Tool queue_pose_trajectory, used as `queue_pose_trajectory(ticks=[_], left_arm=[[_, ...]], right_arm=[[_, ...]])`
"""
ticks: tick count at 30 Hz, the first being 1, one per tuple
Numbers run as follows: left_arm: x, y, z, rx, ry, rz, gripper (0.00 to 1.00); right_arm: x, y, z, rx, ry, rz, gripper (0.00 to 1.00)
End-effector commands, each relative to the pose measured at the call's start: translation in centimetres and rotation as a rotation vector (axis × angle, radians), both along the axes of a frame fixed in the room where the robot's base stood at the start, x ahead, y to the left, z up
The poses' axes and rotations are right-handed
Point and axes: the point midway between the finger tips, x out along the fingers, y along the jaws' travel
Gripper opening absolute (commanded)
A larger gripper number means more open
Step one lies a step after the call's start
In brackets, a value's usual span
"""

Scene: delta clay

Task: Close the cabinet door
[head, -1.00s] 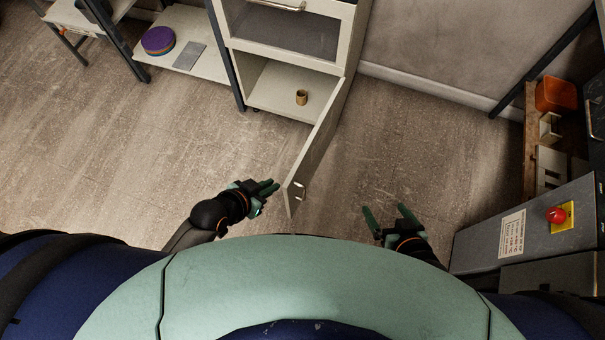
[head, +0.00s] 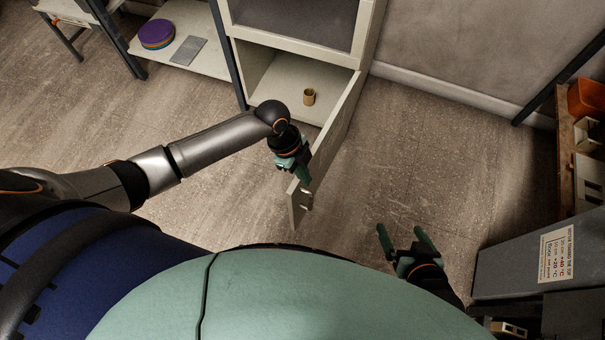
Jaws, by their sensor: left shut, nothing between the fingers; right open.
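The cabinet (head: 369,36) stands at the top centre with its lower compartment open. Its pale door (head: 336,133) is swung out toward me, hinged at the compartment's right side. A metal handle (head: 306,200) sits on the door's right face near its free end. My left gripper (head: 303,177) is shut and empty, at the door's left, inner face near the free end; I cannot tell whether it touches. My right gripper (head: 405,232) is open and empty, to the right of the door and apart from it.
A small tan cup (head: 309,97) stands inside the open compartment. A shelf (head: 188,20) with purple discs (head: 156,34) is at the upper left. A grey box (head: 530,260) and a wooden shelf (head: 566,150) stand at the right. The floor right of the door is clear.

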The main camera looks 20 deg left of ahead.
Motion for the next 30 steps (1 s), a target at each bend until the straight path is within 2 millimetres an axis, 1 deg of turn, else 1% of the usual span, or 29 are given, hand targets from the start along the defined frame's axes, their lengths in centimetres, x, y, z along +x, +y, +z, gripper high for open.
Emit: queue_pose_trajectory(ticks=[1,6,10,12,15,18,22,30], left_arm=[[-0.1,-0.4,-1.4,-0.002,0.003,0.001,0.0],[-0.3,-1.7,-5.0,-0.002,0.002,0.002,0.0],[-0.4,-2.6,-7.4,-0.002,0.001,0.002,0.0],[-0.1,-0.9,-7.0,0.004,-0.003,0.005,0.0],[0.1,0.3,-7.0,0.002,-0.003,0.004,0.0],[0.2,1.1,-6.9,0.001,-0.003,0.004,0.0],[0.3,1.6,-6.9,0.0,-0.002,0.004,0.0],[0.3,1.6,-6.9,-0.001,-0.002,0.003,0.0]], right_arm=[[0.0,-0.1,-0.6,-0.002,0.001,0.0,0.94],[-0.1,-0.3,-1.6,-0.003,-0.001,-0.002,0.94],[-0.1,-0.4,-2.2,-0.005,-0.003,-0.003,0.94],[-0.1,-0.4,-1.8,-0.005,-0.003,-0.004,0.94],[-0.1,-0.4,-1.8,-0.006,-0.004,-0.003,0.94],[-0.1,-0.4,-1.8,-0.005,-0.004,-0.004,0.94],[-0.1,-0.4,-1.8,-0.005,-0.004,-0.004,0.94],[-0.1,-0.4,-1.8,-0.005,-0.004,-0.004,0.94]])
